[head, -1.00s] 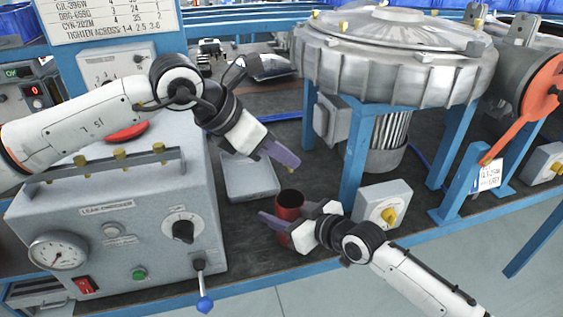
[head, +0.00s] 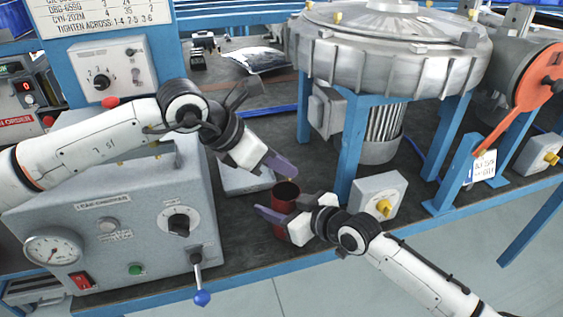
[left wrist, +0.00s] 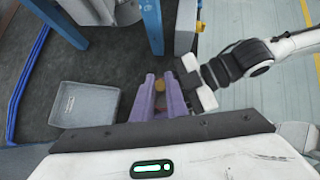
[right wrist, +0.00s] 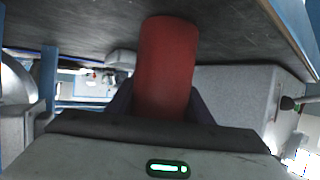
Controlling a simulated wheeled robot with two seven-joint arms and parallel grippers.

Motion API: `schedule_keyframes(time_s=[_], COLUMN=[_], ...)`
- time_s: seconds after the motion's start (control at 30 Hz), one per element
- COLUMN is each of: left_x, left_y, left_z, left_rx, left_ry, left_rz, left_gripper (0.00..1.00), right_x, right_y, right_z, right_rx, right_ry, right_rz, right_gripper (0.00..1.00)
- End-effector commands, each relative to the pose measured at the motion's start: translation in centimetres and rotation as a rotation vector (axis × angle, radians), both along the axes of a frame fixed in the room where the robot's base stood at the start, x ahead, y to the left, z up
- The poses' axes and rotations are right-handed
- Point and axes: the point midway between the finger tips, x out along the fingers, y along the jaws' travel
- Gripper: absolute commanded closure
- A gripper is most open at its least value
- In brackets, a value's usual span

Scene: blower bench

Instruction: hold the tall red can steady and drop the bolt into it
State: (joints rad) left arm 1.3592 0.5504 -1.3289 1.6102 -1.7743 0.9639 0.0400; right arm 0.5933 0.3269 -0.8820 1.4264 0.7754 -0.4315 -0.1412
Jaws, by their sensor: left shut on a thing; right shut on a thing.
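The tall red can (head: 285,195) stands upright on the dark bench top, its round mouth facing up. My right gripper (head: 272,214) is shut around the can from the side; the right wrist view shows the red can (right wrist: 165,65) between its purple fingers. My left gripper (head: 288,172) is above the can's mouth, pointing down at an angle. In the left wrist view its purple fingers are shut on a small brass-coloured bolt (left wrist: 160,86) at their tips. The bolt is hard to make out in the head view. It is not clear how far the bolt is above the rim.
A grey leak-checker box (head: 120,225) with a blue-tipped lever stands at left. A shallow grey tray (head: 245,181) lies behind the can; it also shows in the left wrist view (left wrist: 85,104). A blower (head: 390,55) on blue legs and a grey switch box (head: 378,196) stand at right.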

Motion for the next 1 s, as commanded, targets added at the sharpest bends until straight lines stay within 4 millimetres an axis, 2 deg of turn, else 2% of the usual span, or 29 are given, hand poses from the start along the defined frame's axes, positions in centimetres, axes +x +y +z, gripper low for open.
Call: schedule_keyframes(time_s=[0.03,0.07,0.17,0.2,0.57,0.67,1.0], left_x=[0.0,0.0,0.0,0.0,-0.2,-0.7,-3.4], left_y=[0.0,0.0,0.0,0.0,0.4,1.3,5.3], left_z=[0.0,0.0,0.0,0.0,0.6,1.6,6.8], left_rx=[0.0,0.0,0.0,0.0,-0.001,0.0,-0.001], left_ry=[0.0,0.0,0.0,0.0,-0.002,-0.002,-0.002], left_rz=[0.0,0.0,0.0,0.0,0.001,0.001,0.001], left_gripper=[1.0,0.84,0.67,0.66,0.66,0.66,0.66], right_x=[0.0,0.0,0.0,0.0,0.0,0.0,0.0], right_y=[0.0,0.0,0.0,0.0,0.0,0.0,0.0], right_z=[-0.1,-0.1,-0.1,-0.1,-0.1,-0.1,-0.1], right_rx=[-0.001,-0.001,-0.001,-0.001,-0.001,-0.001,-0.001], right_ry=[0.001,0.001,0.001,0.001,0.001,0.001,0.001], right_rz=[0.0,0.0,0.0,0.0,0.0,0.0,0.0], right_gripper=[0.77,0.77,0.77,0.77,0.77,0.77,0.77])
